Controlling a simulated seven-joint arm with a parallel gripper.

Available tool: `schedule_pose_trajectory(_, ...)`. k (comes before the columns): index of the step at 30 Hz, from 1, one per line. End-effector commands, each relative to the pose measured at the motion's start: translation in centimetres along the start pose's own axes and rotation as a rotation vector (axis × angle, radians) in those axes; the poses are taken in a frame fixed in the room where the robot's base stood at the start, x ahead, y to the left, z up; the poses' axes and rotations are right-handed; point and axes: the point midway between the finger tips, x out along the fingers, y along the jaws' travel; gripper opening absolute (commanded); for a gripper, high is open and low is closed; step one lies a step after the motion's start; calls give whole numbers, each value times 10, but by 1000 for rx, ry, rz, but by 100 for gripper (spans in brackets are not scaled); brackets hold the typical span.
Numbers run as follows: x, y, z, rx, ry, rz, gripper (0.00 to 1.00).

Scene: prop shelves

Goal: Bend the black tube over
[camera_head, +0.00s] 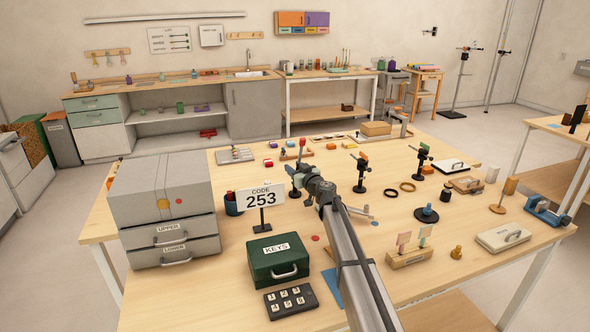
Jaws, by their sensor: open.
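My gripper (296,180) is over the left-middle of the table, behind the code sign, with its jaws open; the fingertips are small and partly merge with what lies behind them. No item is clearly a black tube at this size. Two upright black stands are possible matches: one with an orange top (361,172) to the right of my gripper, and one with a green top (421,161) farther right. Both stand upright, apart from my gripper. My arm hides part of the table in front.
A grey drawer cabinet (163,192), a sign reading 253 (261,198), a green keys box (272,261) and a black keypad (291,302) stand at left and front. A blue-based knob (427,213) stands farther right.

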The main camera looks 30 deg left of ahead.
Motion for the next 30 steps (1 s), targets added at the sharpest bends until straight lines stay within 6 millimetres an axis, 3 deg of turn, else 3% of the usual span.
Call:
schedule_pose_trajectory(4, 0, 0, 0, 0, 0, 0, 38)
schedule_pose_trajectory(16, -1, 0, 0, 0, 0, 0, 0)
schedule_pose_trajectory(30, -1, 0, 0, 0, 1, -1, 0)
